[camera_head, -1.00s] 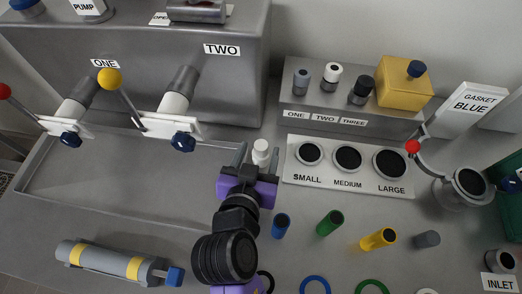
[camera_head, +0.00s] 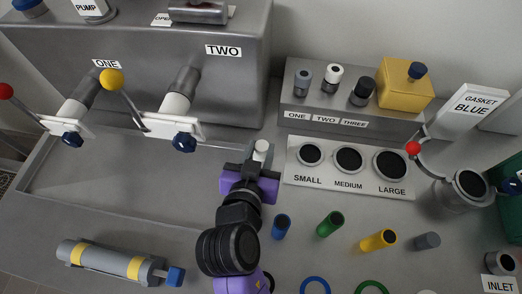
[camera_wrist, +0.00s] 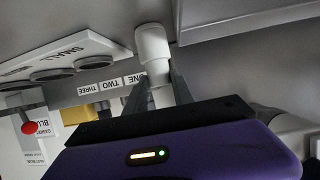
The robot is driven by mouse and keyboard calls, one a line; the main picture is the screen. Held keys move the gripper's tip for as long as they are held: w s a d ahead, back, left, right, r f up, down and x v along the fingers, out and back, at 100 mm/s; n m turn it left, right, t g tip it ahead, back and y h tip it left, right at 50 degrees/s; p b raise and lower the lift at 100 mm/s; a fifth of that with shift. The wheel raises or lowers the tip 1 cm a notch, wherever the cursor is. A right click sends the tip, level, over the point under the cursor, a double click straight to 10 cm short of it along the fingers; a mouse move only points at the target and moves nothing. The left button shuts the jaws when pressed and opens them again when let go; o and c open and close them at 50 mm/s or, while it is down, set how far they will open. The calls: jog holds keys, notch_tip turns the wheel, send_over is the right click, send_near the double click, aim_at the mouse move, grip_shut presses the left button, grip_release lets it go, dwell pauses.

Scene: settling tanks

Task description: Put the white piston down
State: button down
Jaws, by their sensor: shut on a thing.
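The white piston (camera_head: 261,147) stands roughly upright at the left end of the size plate in the head view. My gripper (camera_head: 260,162) is shut on it, with a finger on either side. In the wrist view the white piston (camera_wrist: 152,42) shows its wider end beyond the fingertips (camera_wrist: 158,80), and its narrower part is between the fingers. Whether its base touches the bench is hard to tell.
The white plate (camera_head: 348,184) with small, medium and large holes lies just right of my gripper. A shallow basin (camera_head: 100,205) lies left.

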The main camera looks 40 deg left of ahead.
aim_at(260, 159)
notch_tip(260, 159, up, 20)
jog(key=shift+p, duration=0.35)
